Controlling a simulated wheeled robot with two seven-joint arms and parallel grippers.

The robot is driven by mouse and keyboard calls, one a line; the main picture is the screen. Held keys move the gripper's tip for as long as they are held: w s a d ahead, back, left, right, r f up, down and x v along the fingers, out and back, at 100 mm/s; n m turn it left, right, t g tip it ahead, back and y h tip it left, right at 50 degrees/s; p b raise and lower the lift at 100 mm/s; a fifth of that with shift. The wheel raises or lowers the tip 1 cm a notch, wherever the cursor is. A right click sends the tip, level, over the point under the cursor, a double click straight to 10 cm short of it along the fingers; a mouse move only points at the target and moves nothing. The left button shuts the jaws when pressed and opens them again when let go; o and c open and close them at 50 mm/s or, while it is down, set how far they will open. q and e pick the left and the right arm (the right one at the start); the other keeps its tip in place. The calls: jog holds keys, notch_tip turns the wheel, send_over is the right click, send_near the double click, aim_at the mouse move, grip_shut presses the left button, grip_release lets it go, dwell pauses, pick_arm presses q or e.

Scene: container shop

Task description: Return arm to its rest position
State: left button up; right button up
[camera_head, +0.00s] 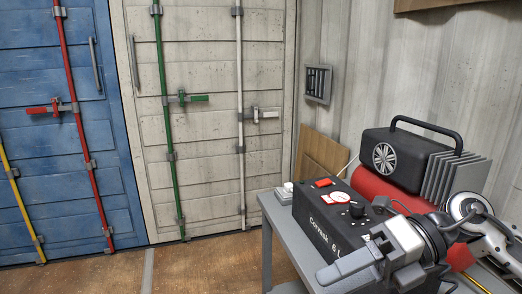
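My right arm comes in from the lower right edge. My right gripper (335,268) points left in front of the black control box (337,213), over the near side of the grey table (283,233). Its grey fingers overlap from this angle, so I cannot tell whether they are apart or closed. I see no object between them. Whether the gripper touches the box or the table is unclear. My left arm and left gripper are out of view.
A red tank (378,190) with a black motor housing (385,152) stands on the table behind my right arm. A blue container door (65,130) and a white one (205,120) stand at the back left. The brown floor (200,265) before them is clear.

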jog(key=w+a+f+m+t+y, duration=0.1)
jog(key=w+a+m+t+y, duration=0.1)
jog(key=m+t+y, duration=0.35)
jog(key=w+a+f+m+t+y, duration=0.1)
jog(key=w+a+m+t+y, duration=0.1)
jog(key=m+t, duration=0.55)
jog(key=w+d+f+m+t+h, duration=0.1)
jog(key=d+f+m+t+h, duration=0.15)
jog(key=f+m+h, duration=0.4)
jog(key=w+d+f+m+t+h, duration=0.15)
jog(key=f+m+t+h, duration=0.25)
jog(key=m, duration=0.5)
jog(key=s+d+f+m+g+h, duration=0.2)
jog(key=s+f+m+g+h, duration=0.2)
jog(key=s+f, duration=0.3)
jog(key=s+d+f+m+g+h, duration=0.1)
jog(key=s+f+m+g+h, duration=0.2)
jog(key=f, duration=1.1)
jog(key=s+m+g, duration=0.1)
jog(key=s+m, duration=0.2)
jog(key=s, duration=0.2)
jog(key=shift+d+f+h, duration=0.4)
